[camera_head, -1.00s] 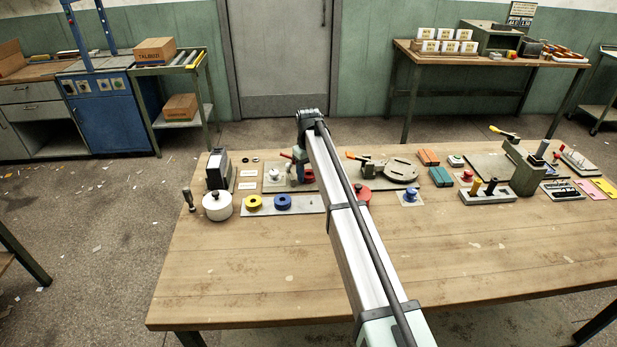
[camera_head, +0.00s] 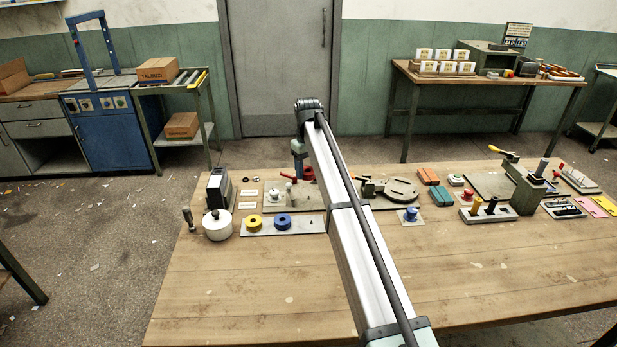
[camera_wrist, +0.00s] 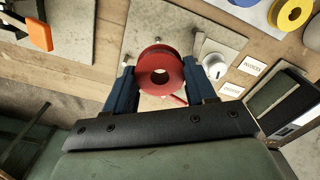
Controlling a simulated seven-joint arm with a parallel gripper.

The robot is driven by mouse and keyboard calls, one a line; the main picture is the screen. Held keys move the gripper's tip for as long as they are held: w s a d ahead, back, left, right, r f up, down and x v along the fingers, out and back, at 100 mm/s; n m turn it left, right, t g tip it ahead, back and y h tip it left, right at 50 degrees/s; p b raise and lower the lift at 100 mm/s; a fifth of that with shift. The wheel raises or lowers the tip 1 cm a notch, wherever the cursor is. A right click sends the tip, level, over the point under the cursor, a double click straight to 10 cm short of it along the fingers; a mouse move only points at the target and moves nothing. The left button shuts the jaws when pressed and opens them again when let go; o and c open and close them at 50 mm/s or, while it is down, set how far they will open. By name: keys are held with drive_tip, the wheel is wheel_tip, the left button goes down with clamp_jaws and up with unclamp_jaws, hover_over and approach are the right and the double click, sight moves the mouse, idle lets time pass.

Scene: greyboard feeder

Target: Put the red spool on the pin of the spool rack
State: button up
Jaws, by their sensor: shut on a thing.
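The red spool (camera_wrist: 161,70) is between the two blue fingers of my gripper (camera_wrist: 161,84) in the wrist view, with its round hole facing the camera. In the head view my gripper (camera_head: 299,158) hangs over the back of the bench, with red showing at it. The spool rack looks to be the flat grey strip (camera_head: 312,224) nearer the front. A yellow spool (camera_head: 254,222) and a blue spool (camera_head: 282,221) sit on it.
A white pot (camera_head: 217,226) and a black box (camera_head: 220,190) stand at left. A vise-like fixture (camera_head: 400,190) is at right. The bench front is clear.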

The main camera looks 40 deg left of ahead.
hover_over(311, 220)
wheel_tip(311, 220, down, 3)
drive_tip(key=shift+d+f, duration=0.1)
drive_tip(key=shift+f, duration=0.15)
drive_tip(key=shift+f, duration=1.95)
drive_tip(key=shift+f, duration=1.05)
idle(1.4)
drive_tip(key=o, duration=1.1)
wheel_tip(311, 220, up, 14)
drive_tip(key=shift+f, duration=0.1)
